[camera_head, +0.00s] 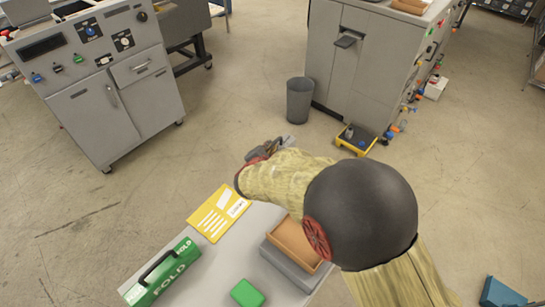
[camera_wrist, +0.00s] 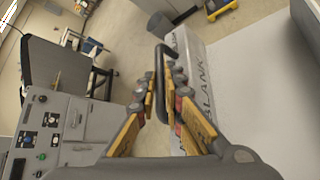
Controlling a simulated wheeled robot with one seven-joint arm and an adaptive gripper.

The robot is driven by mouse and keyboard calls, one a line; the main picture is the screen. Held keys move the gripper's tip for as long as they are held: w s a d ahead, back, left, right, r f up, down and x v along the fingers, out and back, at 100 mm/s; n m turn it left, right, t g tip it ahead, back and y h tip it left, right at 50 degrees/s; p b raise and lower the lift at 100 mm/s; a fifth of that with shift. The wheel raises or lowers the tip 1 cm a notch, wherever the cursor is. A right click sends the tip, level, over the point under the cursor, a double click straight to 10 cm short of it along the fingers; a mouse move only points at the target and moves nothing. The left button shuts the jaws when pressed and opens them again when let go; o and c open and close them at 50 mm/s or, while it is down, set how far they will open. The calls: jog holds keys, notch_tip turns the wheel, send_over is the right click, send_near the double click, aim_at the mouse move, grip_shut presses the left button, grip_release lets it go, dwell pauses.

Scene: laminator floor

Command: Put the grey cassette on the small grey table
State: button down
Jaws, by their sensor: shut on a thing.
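My gripper (camera_wrist: 163,80) is shut on the dark handle of the grey cassette (camera_wrist: 197,88), which carries the word BLANK. In the head view my gripper (camera_head: 268,149) is past the far edge of a light grey table top (camera_head: 218,268), and my arm hides most of the cassette. In the wrist view the cassette lies alongside a pale flat surface (camera_wrist: 255,75); I cannot tell if they touch. A darker grey table (camera_head: 184,32) on casters stands at the upper left of the head view. I cannot tell which table is the small grey one.
On the near table are a green FOLD cassette (camera_head: 161,272), a yellow card (camera_head: 219,213), a tan-topped tray (camera_head: 294,243) and a green block (camera_head: 247,293). Grey machines (camera_head: 97,80) (camera_head: 362,60) and a bin (camera_head: 300,100) stand beyond. Open floor lies between.

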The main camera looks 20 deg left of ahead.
jog(key=f, duration=0.1)
jog(key=d+f+b, duration=0.1)
jog(key=f, duration=0.1)
jog(key=shift+w+f, duration=0.15)
jog(key=shift+w, duration=0.05)
jog(key=shift+a+f, duration=0.1)
jog(key=shift+f, duration=0.3)
jog(key=c, duration=2.4)
grip_release()
jog(key=shift+f, duration=0.15)
jog(key=o, duration=0.5)
jog(key=shift+r, duration=0.2)
jog(key=shift+s+r, duration=0.2)
jog(key=p+v, duration=0.1)
jog(key=v, duration=1)
jog(key=shift+s+p, duration=0.25)
jog(key=shift+p, duration=0.15)
